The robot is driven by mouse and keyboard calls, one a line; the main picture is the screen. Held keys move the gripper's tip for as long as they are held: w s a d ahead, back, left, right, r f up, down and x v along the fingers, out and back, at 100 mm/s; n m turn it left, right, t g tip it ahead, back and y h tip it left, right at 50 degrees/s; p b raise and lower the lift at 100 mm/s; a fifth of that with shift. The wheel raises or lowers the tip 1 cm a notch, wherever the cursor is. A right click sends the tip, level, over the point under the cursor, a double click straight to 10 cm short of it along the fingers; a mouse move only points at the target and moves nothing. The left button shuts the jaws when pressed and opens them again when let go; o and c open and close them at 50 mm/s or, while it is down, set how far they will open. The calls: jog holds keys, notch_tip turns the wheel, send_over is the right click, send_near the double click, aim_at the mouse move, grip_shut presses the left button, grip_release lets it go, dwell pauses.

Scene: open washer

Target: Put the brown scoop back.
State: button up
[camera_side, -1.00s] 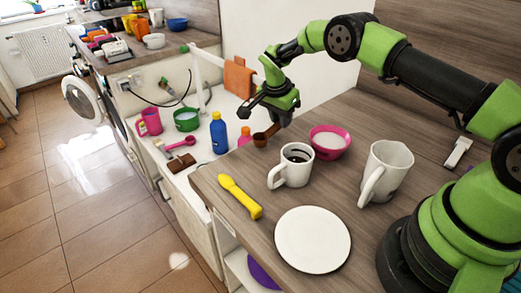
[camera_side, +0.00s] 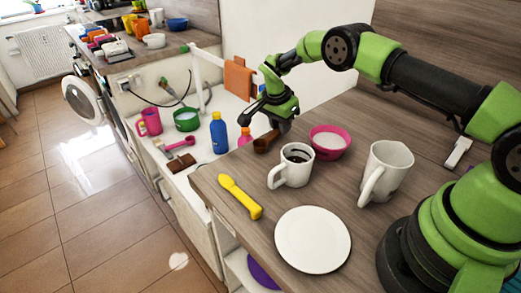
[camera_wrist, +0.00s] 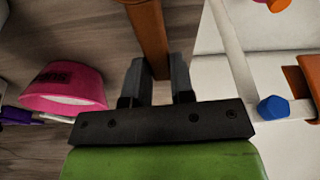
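The brown scoop (camera_side: 262,144) is at the back of the wooden counter, left of the pink bowl, with its bowl end toward the camera. I cannot tell if it touches the counter. My gripper (camera_side: 284,126) is directly behind it, pointing down at its handle. In the wrist view the scoop's brown handle (camera_wrist: 152,38) runs between the two dark fingers of my gripper (camera_wrist: 158,80). The fingers lie close along both sides of it and look shut on it. The scoop's bowl end is outside the wrist view.
The pink bowl (camera_side: 329,141) of white contents stands right of the scoop, also in the wrist view (camera_wrist: 62,90). A blue bottle (camera_side: 218,133) stands left.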

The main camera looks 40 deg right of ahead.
aim_at(275, 132)
jog(key=o, duration=0.8)
jog(key=c, duration=0.4)
jog(key=v, duration=0.9)
